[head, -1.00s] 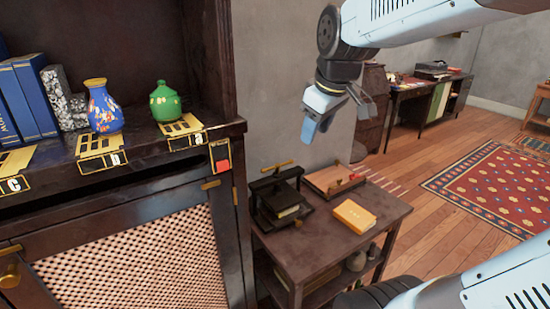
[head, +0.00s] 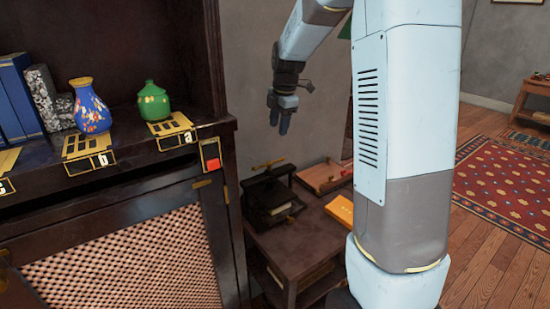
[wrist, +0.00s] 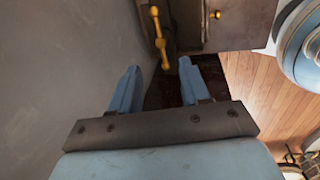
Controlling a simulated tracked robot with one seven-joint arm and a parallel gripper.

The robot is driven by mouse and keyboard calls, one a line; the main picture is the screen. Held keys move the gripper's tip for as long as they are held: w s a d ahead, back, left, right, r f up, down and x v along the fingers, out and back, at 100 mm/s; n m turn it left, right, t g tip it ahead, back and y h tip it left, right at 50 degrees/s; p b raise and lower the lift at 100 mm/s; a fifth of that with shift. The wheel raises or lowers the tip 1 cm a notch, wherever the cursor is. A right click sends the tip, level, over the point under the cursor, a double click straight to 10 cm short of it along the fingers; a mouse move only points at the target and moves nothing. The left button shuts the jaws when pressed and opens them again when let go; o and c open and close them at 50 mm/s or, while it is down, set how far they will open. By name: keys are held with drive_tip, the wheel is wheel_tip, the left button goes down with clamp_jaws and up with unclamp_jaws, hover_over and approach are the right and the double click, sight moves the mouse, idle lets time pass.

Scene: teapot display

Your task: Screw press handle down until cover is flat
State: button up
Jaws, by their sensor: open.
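The black press (head: 268,195) stands on a small dark table near the wall, with its brass handle (head: 268,164) on top. A pale-edged book or block (head: 284,208) shows in it, under the upper plate. Whether the cover lies flat is not clear. My gripper (head: 279,131) points down above the press in the head view, apart from the handle. In the wrist view its two blue fingers (wrist: 157,92) are spread with nothing between them. A brass bar (wrist: 159,38), apparently the handle, shows just beyond the fingertips.
The small table (head: 283,245) also holds a yellow book (head: 340,211) and a reddish-brown board (head: 322,176). A tall dark cabinet (head: 225,160) with vases and a latticed door stands left of it. My arm hides the table's right side.

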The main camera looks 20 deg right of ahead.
sight(274, 162)
drive_tip(key=w+f, duration=0.1)
drive_tip(key=f, duration=0.3)
drive_tip(key=w+f, duration=0.1)
drive_tip(key=f, duration=0.8)
drive_tip(key=shift+w+a+f, duration=0.4)
clamp_jaws()
